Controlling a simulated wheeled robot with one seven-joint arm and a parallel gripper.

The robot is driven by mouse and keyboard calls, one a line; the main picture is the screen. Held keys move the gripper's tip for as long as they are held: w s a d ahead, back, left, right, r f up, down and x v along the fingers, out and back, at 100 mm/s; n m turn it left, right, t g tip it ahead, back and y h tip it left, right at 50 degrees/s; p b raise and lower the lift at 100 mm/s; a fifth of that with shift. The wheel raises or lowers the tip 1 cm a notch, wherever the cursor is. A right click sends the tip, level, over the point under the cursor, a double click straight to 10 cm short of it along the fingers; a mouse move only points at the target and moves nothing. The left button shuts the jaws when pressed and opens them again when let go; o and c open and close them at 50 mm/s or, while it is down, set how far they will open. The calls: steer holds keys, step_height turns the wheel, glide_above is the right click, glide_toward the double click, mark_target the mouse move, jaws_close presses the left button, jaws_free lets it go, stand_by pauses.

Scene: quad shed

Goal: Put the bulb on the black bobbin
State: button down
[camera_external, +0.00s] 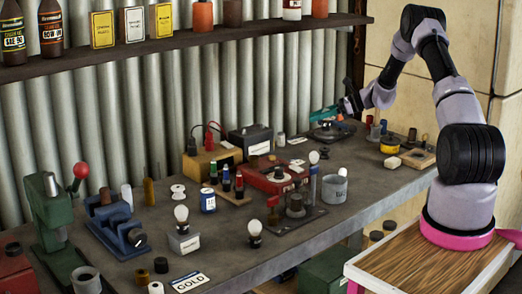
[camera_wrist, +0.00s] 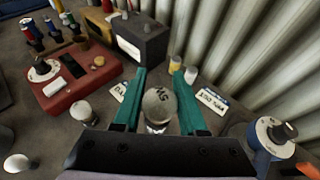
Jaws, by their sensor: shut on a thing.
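In the wrist view, a bulb (camera_wrist: 158,103) with a round, pale glass globe sits between the two teal fingers of my gripper (camera_wrist: 160,98). My gripper is shut on it, and lettering shows on or through the glass. In the external view, my gripper (camera_external: 322,114) is over the back right of the bench, and the bulb in it cannot be made out. A small dark bobbin-like piece (camera_external: 161,265) stands at the bench's front left, well away from my gripper. I cannot tell for sure that it is the black bobbin.
Other bulbs stand on a grey box (camera_external: 181,214) and a dark base (camera_external: 254,228). A red box (camera_wrist: 65,85) and black box (camera_wrist: 140,38) lie left of my fingers in the wrist view. A blue-rimmed dial device (camera_wrist: 262,138) is at right. The corrugated wall (camera_external: 130,120) closes the back.

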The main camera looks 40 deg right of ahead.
steer(key=shift+f, duration=3.4)
steer(key=shift+f, duration=0.15)
steer(key=shift+c, duration=2.3)
jaws_free()
